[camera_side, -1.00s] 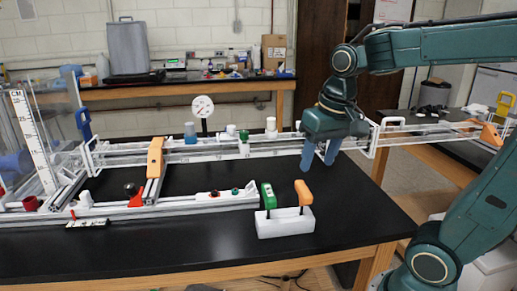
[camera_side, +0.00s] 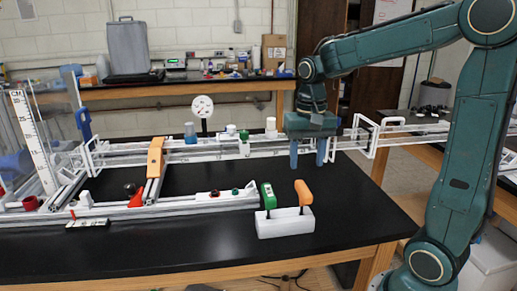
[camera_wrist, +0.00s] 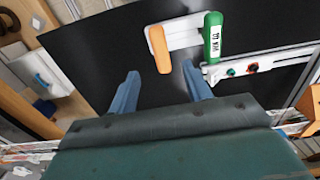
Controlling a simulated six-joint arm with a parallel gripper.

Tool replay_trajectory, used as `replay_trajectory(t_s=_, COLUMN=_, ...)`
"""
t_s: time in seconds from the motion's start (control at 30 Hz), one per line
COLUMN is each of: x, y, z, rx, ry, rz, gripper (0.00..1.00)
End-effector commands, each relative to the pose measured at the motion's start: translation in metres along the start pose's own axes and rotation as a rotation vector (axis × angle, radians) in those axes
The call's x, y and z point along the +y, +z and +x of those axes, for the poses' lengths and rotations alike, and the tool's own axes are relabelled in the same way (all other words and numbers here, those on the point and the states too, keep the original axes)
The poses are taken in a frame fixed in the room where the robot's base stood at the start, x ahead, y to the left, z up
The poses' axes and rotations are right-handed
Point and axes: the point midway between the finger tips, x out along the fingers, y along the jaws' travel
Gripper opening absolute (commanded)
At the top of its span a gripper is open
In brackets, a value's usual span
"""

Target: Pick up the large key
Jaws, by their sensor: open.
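Two T-handled keys stand upright in a white block (camera_side: 285,224) near the table's front edge. One key has a green handle (camera_side: 268,196) with a white label, the other an orange handle (camera_side: 303,193). In the wrist view the green handle (camera_wrist: 212,38) looks longer and thicker than the orange handle (camera_wrist: 159,50). My gripper (camera_side: 308,162) is open and empty, pointing down above and behind the block. In the wrist view the orange handle appears ahead, in line with the gap between my fingers (camera_wrist: 160,72); the green one is to its right.
A white rail frame (camera_side: 210,152) runs behind the keys, carrying small bottles and a round gauge (camera_side: 203,107). A lower rail (camera_side: 170,207) ends just left of the block. An orange bracket (camera_side: 155,158) stands farther left. Black tabletop (camera_side: 360,215) is clear to the right.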

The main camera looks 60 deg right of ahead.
Motion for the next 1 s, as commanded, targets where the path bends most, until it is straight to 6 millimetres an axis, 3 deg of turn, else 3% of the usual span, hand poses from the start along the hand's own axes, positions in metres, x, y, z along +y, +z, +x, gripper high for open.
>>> replay_trajectory(t_s=0.4, x=0.000, y=0.001, z=0.059, rx=-0.003, ry=0.002, rz=-0.001, gripper=0.49)
replay_trajectory(t_s=1.0, x=0.000, y=-0.001, z=0.085, rx=-0.003, ry=0.002, rz=-0.001, gripper=0.49)
